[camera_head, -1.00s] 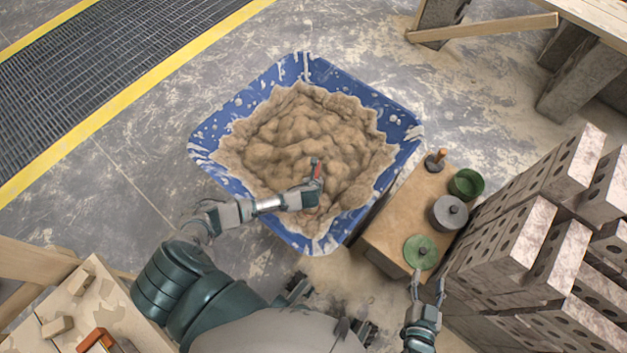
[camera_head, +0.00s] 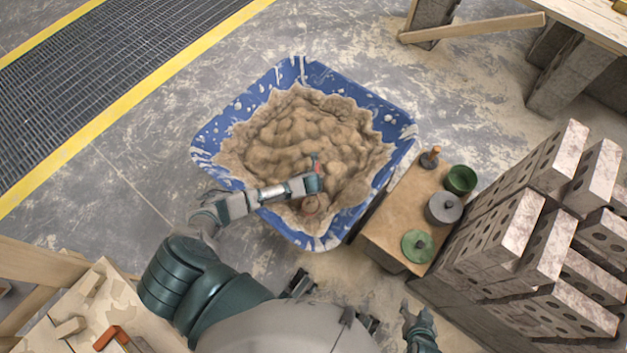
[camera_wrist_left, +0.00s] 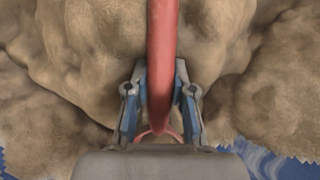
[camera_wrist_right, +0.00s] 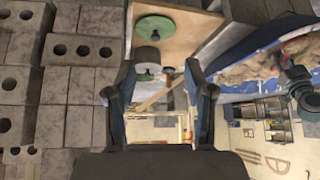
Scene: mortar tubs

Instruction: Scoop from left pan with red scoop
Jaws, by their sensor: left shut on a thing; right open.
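A blue tub (camera_head: 398,122) filled with lumpy brown mortar (camera_head: 300,140) stands on the floor at the centre of the head view. My left gripper (camera_head: 316,180) is over the lower part of the mortar, shut on the red scoop. In the left wrist view the scoop's red handle (camera_wrist_left: 162,60) runs up between the fingers (camera_wrist_left: 160,105), with mortar behind it. The scoop's far end is not clear to see. My right gripper (camera_head: 408,312) is low in the head view. In the right wrist view its fingers (camera_wrist_right: 162,90) are apart and empty.
A brown board (camera_head: 400,205) beside the tub carries a green pot (camera_head: 461,180), a grey lidded pot (camera_head: 444,209), a green disc (camera_head: 417,245) and a small orange-topped tool (camera_head: 431,157). Stacked bricks (camera_head: 500,240) stand at right. A wooden bench (camera_head: 75,310) is lower left.

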